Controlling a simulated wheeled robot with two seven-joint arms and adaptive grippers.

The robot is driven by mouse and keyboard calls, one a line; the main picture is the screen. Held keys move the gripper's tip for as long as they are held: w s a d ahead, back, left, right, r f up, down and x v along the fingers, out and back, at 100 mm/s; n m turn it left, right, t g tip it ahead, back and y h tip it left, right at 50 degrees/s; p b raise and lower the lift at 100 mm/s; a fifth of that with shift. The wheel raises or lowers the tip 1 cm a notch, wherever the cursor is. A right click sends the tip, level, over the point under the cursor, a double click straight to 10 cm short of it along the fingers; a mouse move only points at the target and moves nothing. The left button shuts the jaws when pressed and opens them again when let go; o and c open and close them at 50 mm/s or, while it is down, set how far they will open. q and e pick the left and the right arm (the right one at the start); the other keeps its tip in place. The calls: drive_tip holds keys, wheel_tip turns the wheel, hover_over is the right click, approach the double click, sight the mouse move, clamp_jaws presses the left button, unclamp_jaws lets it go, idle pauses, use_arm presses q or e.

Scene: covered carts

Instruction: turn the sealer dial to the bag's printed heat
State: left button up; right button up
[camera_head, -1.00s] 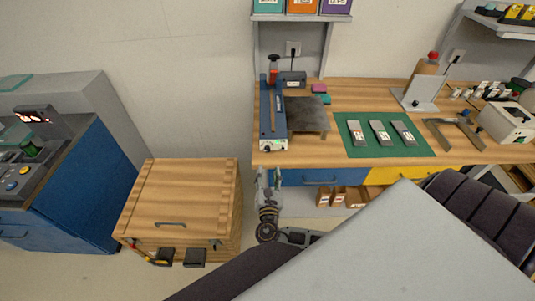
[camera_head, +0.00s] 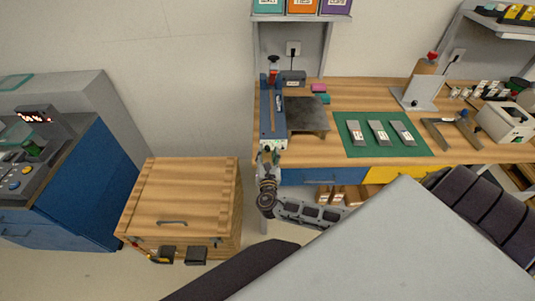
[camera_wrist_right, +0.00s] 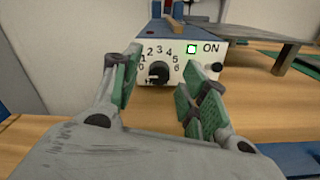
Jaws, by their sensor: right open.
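The blue heat sealer (camera_head: 266,110) stands at the left end of the wooden bench. Its white front panel (camera_wrist_right: 205,62) carries a black dial (camera_wrist_right: 158,73) with a printed scale running from 0 to 6, and a lit green light beside "ON". I cannot tell which number the dial points to. Three grey bags (camera_head: 378,132) with small labels lie on a green mat (camera_head: 360,149); their print is too small to read. My right gripper (camera_head: 268,156) is open in front of the panel. In the right wrist view its fingers (camera_wrist_right: 163,82) stand either side of the dial, apart from it. My left gripper is not in view.
A dark metal plate (camera_head: 306,117) adjoins the sealer on its right. A wooden crate (camera_head: 185,195) stands on the floor left of the bench. A grey stand (camera_head: 421,93) and a white box device (camera_head: 507,123) occupy the bench's right part.

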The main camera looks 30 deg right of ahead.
clamp_jaws()
idle(0.3)
